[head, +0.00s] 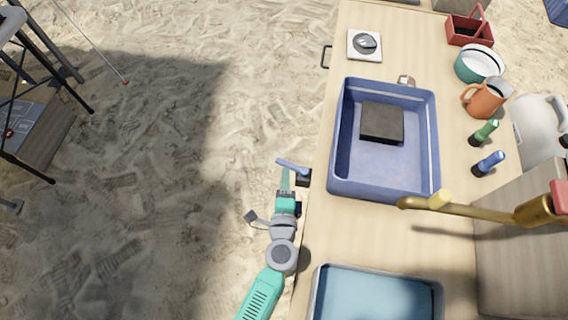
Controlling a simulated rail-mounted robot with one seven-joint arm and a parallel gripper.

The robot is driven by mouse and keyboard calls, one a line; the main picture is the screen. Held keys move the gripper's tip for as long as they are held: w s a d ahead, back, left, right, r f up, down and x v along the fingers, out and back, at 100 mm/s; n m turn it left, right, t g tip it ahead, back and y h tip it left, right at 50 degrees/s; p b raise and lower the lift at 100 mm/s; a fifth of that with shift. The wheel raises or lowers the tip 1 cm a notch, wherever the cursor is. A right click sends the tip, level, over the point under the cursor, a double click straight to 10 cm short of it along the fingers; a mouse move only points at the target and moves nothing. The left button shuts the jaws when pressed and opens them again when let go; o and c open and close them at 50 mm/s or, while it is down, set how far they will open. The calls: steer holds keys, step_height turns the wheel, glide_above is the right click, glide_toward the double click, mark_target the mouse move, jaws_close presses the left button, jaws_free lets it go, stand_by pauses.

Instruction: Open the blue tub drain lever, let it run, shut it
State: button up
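The blue tub (334,150) is set in the wooden bench, in the middle right of the head view. A dark square block (382,122) lies in it. A blue lever (291,165) sticks out at the bench's left edge, beside the tub's lower left corner, with a dark fitting (304,178) at its right end. My gripper (286,178) is just below the lever, its fingertips close to it or touching it; I cannot tell which. Its fingers show as one narrow teal shape, so their gap is hidden.
A second tub (316,300) with light blue contents is at the bottom. A brass tap (450,207) reaches over the bench below the blue tub. Green (484,133) and blue (488,164) handled tools, an orange mug (485,98) and a teal bowl (480,64) stand right.

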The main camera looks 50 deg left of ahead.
mark_target(285, 162)
steer(key=b+x, duration=0.1)
steer(key=x, duration=0.5)
steer(key=shift+w, duration=0.1)
steer(key=shift+c, duration=0.5)
jaws_close()
